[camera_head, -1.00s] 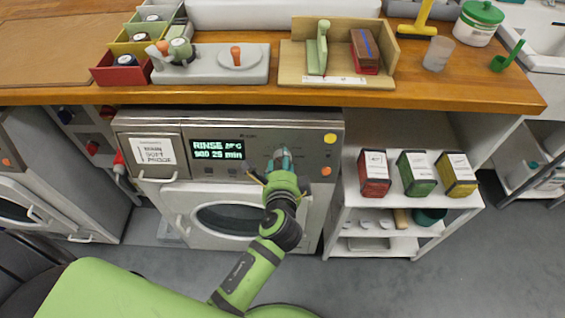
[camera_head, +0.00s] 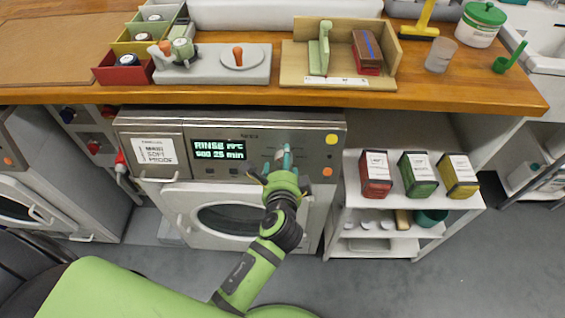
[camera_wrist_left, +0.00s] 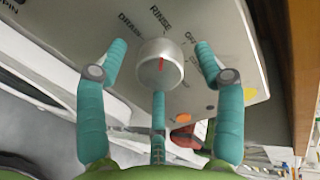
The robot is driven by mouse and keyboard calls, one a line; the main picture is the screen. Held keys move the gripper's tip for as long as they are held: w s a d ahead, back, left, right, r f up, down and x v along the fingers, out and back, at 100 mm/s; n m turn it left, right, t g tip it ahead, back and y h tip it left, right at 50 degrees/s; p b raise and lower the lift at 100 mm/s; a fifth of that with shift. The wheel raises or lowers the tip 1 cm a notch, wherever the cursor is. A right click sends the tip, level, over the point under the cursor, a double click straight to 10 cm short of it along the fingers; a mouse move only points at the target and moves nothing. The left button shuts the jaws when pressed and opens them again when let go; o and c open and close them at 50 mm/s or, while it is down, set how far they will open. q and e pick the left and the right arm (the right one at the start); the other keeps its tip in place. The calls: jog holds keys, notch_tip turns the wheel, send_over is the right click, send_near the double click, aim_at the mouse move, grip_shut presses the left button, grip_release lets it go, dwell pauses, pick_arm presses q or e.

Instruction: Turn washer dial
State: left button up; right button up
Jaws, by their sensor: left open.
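The washer dial (camera_wrist_left: 160,64) is a silver knob with a red mark, on the grey washer panel. In the left wrist view its mark points up, roughly toward the printed word RINSE. My left gripper (camera_wrist_left: 160,48) is open, with one teal finger on each side of the dial, apart from it, and a third finger below. In the head view the gripper (camera_head: 284,172) is in front of the panel's right part and partly hides the dial. My right gripper is not in view.
A wooden counter (camera_head: 430,95) overhangs the washer. The round washer door (camera_head: 185,210) is below the panel. A white shelf (camera_head: 352,205) with red, green and yellow boxes stands to the right. Yellow (camera_head: 331,140) and orange (camera_head: 327,171) buttons sit right of the dial.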

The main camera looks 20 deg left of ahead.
pick_arm(q)
jog(key=v, duration=1.2)
jog(key=shift+w, duration=0.1)
